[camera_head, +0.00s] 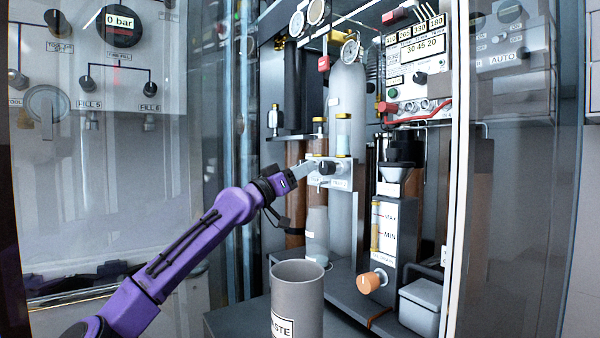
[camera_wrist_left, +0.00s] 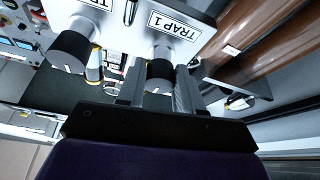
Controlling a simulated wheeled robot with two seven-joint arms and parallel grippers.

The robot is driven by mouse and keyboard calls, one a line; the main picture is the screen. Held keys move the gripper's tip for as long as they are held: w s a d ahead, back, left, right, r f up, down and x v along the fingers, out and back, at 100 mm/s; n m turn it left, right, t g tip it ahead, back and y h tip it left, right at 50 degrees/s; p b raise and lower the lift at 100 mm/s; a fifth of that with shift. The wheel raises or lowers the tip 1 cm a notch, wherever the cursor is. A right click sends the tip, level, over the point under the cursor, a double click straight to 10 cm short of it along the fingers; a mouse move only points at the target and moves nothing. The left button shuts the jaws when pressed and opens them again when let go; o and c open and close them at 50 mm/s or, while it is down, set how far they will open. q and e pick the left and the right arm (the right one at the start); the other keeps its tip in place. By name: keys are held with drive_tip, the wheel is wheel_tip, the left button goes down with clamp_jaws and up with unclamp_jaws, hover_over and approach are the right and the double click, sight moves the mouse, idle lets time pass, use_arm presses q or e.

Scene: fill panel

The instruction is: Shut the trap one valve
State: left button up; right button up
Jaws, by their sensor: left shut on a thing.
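The trap one valve is a dark round knob (camera_wrist_left: 160,72) below a white TRAP 1 label (camera_wrist_left: 173,22) in the left wrist view. My left gripper (camera_wrist_left: 158,82) has one finger on each side of this knob and is shut on it. In the head view my left gripper (camera_head: 304,169) reaches the small valve panel from the left and hides the trap one knob. A second dark knob (camera_wrist_left: 72,52) sits beside it under a partly cut-off label. That knob also shows in the head view (camera_head: 327,167), just right of my gripper. My right gripper is not in view.
A grey WASTE bin (camera_head: 298,295) stands in front, below the valves. Brown vertical pipes (camera_wrist_left: 235,45) run close beside my left gripper. A grinder-like unit with an orange knob (camera_head: 369,282) stands to the right. A glass door edge (camera_head: 459,170) bounds the right side.

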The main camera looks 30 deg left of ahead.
use_arm(q)
drive_tip(key=o, duration=1)
drive_tip(key=shift+a, duration=0.1)
drive_tip(key=p+v, duration=0.1)
drive_tip(key=v, duration=0.9)
drive_tip(key=shift+s, duration=0.25)
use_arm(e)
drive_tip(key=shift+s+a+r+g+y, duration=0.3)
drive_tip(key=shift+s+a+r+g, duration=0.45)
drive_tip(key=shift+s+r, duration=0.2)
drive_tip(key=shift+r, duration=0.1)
